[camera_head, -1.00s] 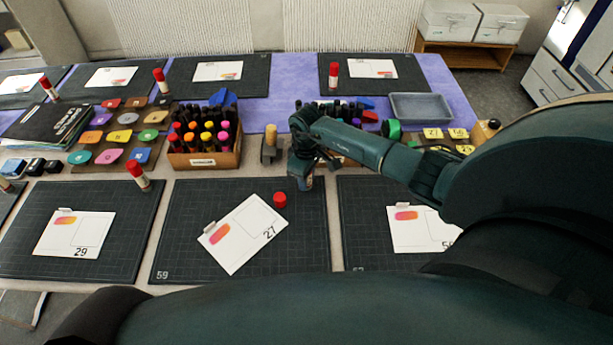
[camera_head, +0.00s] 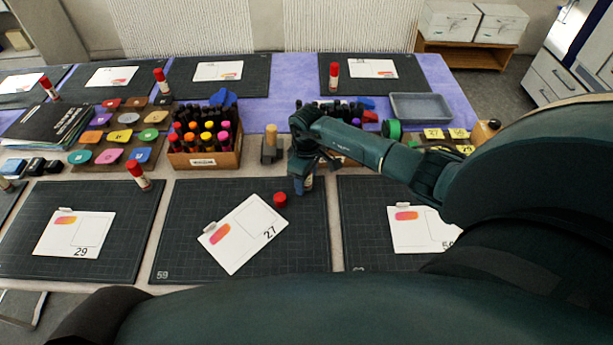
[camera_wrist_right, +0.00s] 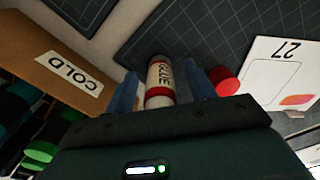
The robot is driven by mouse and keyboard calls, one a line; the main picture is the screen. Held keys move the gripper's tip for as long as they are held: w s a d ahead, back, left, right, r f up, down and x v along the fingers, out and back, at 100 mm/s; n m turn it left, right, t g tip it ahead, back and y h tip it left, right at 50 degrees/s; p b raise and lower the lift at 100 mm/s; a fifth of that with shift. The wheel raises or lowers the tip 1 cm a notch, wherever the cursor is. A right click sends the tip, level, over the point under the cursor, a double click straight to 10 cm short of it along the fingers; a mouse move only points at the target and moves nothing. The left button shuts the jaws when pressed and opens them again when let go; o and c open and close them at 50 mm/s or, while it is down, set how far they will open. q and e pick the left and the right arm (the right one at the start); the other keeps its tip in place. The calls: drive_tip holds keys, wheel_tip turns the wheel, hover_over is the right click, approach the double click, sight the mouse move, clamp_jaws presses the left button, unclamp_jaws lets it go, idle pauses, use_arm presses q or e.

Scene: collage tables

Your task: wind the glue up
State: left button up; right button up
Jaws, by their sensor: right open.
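The glue stick (camera_wrist_right: 160,82), white with red bands and the word GLUE, stands at the dark mat by sheet 27 in the right wrist view. Its pale body also shows faintly at my right gripper in the head view (camera_head: 309,183). My right gripper (camera_head: 303,184) is open, with one blue finger on each side of the glue; small gaps show in the wrist view (camera_wrist_right: 161,74). The red cap (camera_head: 280,199) lies on the mat beside it, also in the wrist view (camera_wrist_right: 226,82). The glue's top end is hard to make out. My left gripper is out of view.
Sheet 27 (camera_head: 242,235) lies tilted on the mat (camera_head: 190,265). A wooden marker box (camera_head: 205,159) stands to the left, with a wooden stamp-like block (camera_head: 269,153) between it and my gripper.

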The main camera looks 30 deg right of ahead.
drive_tip(key=n, duration=0.4)
drive_tip(key=shift+b, duration=0.3)
drive_tip(key=n, duration=0.3)
drive_tip(key=shift+b, duration=0.3)
drive_tip(key=n+b, duration=0.1)
drive_tip(key=n, duration=0.4)
drive_tip(key=shift+f, duration=0.1)
drive_tip(key=n, duration=0.2)
drive_tip(key=shift+n, duration=0.3)
